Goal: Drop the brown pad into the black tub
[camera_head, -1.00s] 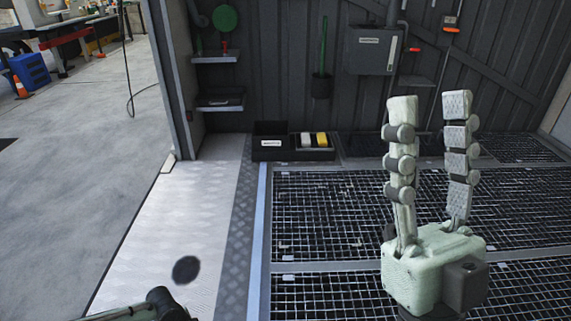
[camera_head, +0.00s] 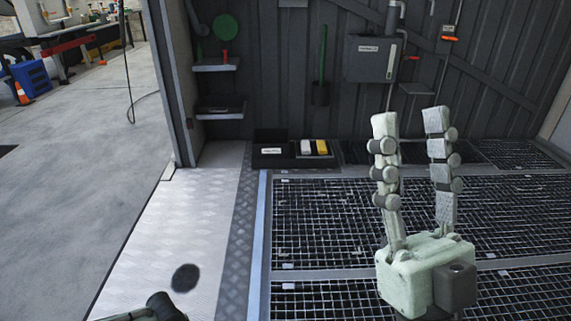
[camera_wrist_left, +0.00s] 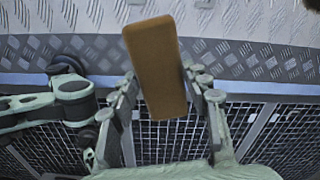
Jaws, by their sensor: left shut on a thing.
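The brown pad (camera_wrist_left: 157,68) is a flat block, seen in the left wrist view between the fingers of my left gripper (camera_wrist_left: 160,88), which is shut on it. The pad is held above the plate floor and grating. The left gripper and pad are outside the head view. A black tub with a white label (camera_head: 270,161) stands on the floor at the back wall in the head view; its inside is dark. My right gripper (camera_head: 411,115) points up, open and empty, at the right of the head view.
Beside the tub, to its right, is a tray (camera_head: 331,162) with a white block (camera_head: 305,147) and a yellow block (camera_head: 321,147). Wall shelves (camera_head: 220,112) hang above left.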

